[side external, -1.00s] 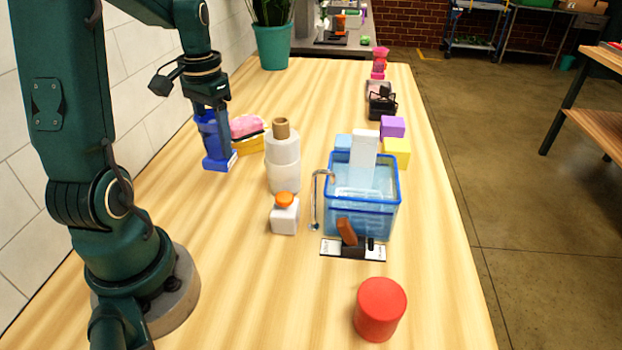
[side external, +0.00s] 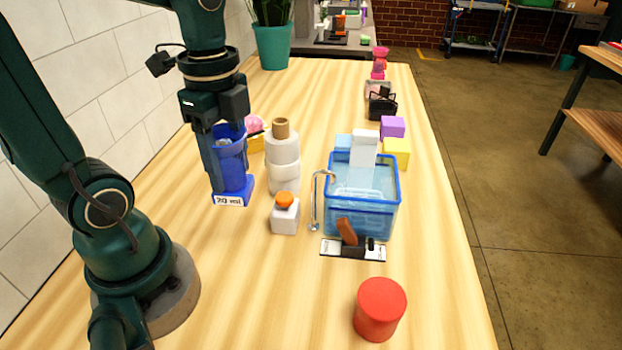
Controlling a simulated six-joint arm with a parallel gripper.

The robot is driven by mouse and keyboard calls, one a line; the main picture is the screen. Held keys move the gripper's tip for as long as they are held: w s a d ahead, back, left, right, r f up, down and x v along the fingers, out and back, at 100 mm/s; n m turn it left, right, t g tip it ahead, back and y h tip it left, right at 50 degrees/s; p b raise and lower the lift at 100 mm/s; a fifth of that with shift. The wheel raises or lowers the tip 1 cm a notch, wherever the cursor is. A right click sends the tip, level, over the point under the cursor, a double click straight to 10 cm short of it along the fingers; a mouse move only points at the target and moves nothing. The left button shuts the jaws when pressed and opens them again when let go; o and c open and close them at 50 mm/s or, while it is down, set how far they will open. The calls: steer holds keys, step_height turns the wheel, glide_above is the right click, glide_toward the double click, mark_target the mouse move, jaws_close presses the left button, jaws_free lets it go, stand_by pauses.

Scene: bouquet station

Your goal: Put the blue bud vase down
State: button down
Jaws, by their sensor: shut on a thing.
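The blue bud vase (side external: 233,170) is upright at the left of the table, in front of the pink and yellow items. Its square blue foot carries a white label reading about "20 ml". My gripper (side external: 222,165) is shut on the vase from above. One dark finger runs down its left side; the other finger is mostly hidden. I cannot tell whether the foot touches the table.
A stack of white rolls (side external: 284,165) and a white bottle with an orange cap (side external: 285,216) stand close to the vase's right. Farther right is a blue water bin (side external: 362,218). A red cylinder (side external: 380,309) stands in front. The wooden table (side external: 235,270) is clear in front of the vase.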

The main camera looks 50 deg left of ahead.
steer(key=shift+d+r+m, duration=0.1)
steer(key=shift+d+m, duration=0.2)
steer(key=shift+d, duration=0.3)
steer(key=d+f, duration=0.2)
steer(key=d, duration=0.1)
steer(key=d+f, duration=0.2)
steer(key=d, duration=0.2)
steer(key=s+d+f, duration=0.1)
steer(key=d+f, duration=0.2)
steer(key=d, duration=0.1)
steer(key=shift+d, duration=0.15)
steer(key=shift+f, duration=1.95)
steer(key=shift+f, duration=0.1)
steer(key=shift+c, duration=1.3)
jaws_free()
step_height(320, 180, up, 11)
steer(key=a+r+n+t, duration=0.2)
steer(key=a+n+t, duration=0.3)
steer(key=n, duration=0.8)
steer(key=shift+w+a+n+t, duration=0.15)
steer(key=shift+a+n+t, duration=0.15)
steer(key=shift+a, duration=0.85)
